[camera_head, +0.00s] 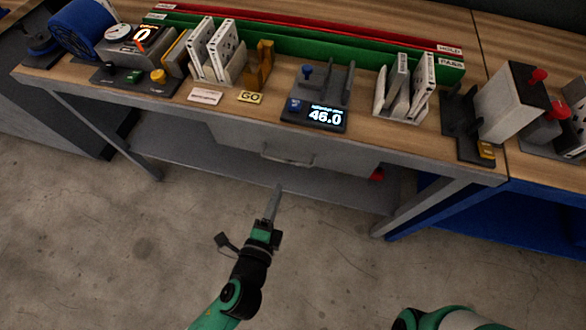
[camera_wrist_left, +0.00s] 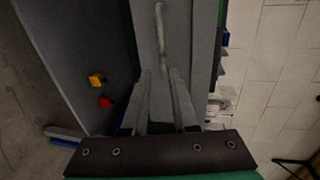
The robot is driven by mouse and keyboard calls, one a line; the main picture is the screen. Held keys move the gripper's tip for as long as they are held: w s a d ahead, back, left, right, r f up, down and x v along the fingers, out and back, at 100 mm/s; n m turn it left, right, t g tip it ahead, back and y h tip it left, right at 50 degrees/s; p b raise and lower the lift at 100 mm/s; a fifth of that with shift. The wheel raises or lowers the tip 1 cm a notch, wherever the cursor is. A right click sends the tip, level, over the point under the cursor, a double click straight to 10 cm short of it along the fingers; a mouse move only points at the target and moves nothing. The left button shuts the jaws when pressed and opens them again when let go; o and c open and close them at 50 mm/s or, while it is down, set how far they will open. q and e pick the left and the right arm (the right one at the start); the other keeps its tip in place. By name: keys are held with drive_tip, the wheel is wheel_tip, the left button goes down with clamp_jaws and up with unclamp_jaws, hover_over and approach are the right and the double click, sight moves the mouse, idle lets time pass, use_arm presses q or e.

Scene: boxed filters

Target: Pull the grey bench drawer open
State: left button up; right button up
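The grey bench drawer (camera_head: 335,163) sits under the wooden bench top and looks shut. Its bar handle (camera_head: 287,158) is on the front face; the handle also shows in the left wrist view (camera_wrist_left: 160,35), upright in that picture. My left gripper (camera_head: 275,190) is in front of the bench, just below and short of the handle in the head view. In the left wrist view its two fingers (camera_wrist_left: 161,72) are apart, with the handle lined up between and beyond the tips. I cannot tell whether they touch it. My right gripper is out of view; only its green arm shows.
The bench top (camera_head: 365,143) holds filter stands, a display reading 46.0 (camera_head: 325,115), a GO label (camera_head: 250,97) and green and red rails. A lower shelf (camera_head: 215,160) lies below the drawer. The floor in front is clear.

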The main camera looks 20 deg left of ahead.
sight(289, 160)
use_arm(q)
drive_tip(key=b+x, duration=0.1)
drive_tip(key=x, duration=0.3)
drive_tip(key=b+x, duration=0.1)
drive_tip(key=x, duration=0.3)
drive_tip(key=b+x, duration=0.1)
drive_tip(key=x, duration=0.2)
drive_tip(key=shift+w+d+r+b, duration=0.1)
drive_tip(key=shift+w+r+b, duration=0.1)
drive_tip(key=shift+w+b, duration=0.2)
clamp_jaws()
idle(0.8)
